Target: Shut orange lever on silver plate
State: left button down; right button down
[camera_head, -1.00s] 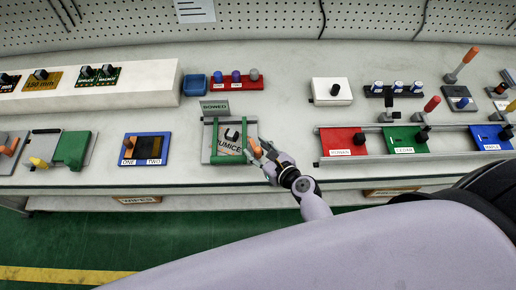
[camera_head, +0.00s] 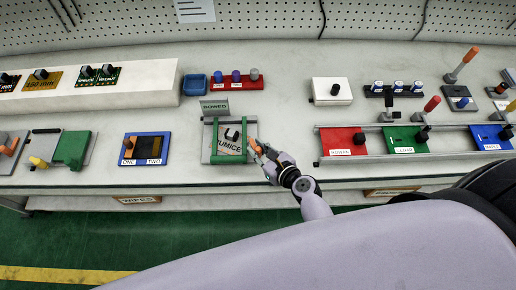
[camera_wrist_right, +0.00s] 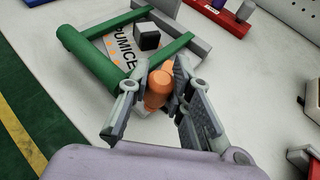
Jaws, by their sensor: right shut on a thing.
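The orange lever (camera_head: 253,144) stands at the right side of a silver plate (camera_head: 208,156) that carries a green frame (camera_head: 215,136) and a card marked PUMICE (camera_head: 230,147). In the right wrist view the orange lever (camera_wrist_right: 158,90) is between the two fingers of my right gripper (camera_wrist_right: 160,80), which is shut on it. In the head view my right gripper (camera_head: 263,155) is at the lever, its fingers partly hiding it. The lever's lower part and pivot are hidden. My left gripper is not in view.
A grey BOWED sign (camera_head: 214,107) stands behind the plate. A blue tray with ONE and TWO labels (camera_head: 147,135) is to the left. A rail with red, green and blue blocks (camera_head: 343,141) is to the right. The bench's front edge is close below.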

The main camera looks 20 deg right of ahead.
jog(key=shift+d, duration=0.1)
jog(key=n+g+y, duration=0.1)
jog(key=n+y, duration=0.1)
jog(key=d+n+g+y+b, duration=0.1)
jog(key=shift+w+f+n+y+b, duration=0.1)
jog(key=shift+w+n+y+b, duration=0.1)
jog(key=shift+n+y+b, duration=0.15)
jog(key=n+g+y, duration=0.1)
jog(key=n+g+y+b, duration=0.1)
jog(key=n+g+y, duration=0.1)
jog(key=shift+w+d+n+b, duration=0.25)
jog(key=shift+n+b, duration=0.1)
jog(key=shift+b, duration=0.05)
jog(key=n+g+b, duration=0.1)
jog(key=n+g+y+b, duration=0.1)
jog(key=g, duration=0.1)
jog(key=n+g+y+b, duration=0.1)
jog(key=n, duration=0.1)
jog(key=shift+w+d+g, duration=0.3)
jog(key=shift+w, duration=0.1)
jog(key=shift+w+n+g+y+b, duration=0.2)
jog(key=shift+n+g+b, duration=0.6)
jog(key=shift+n+g, duration=0.55)
jog(key=c, duration=1.4)
grip_release()
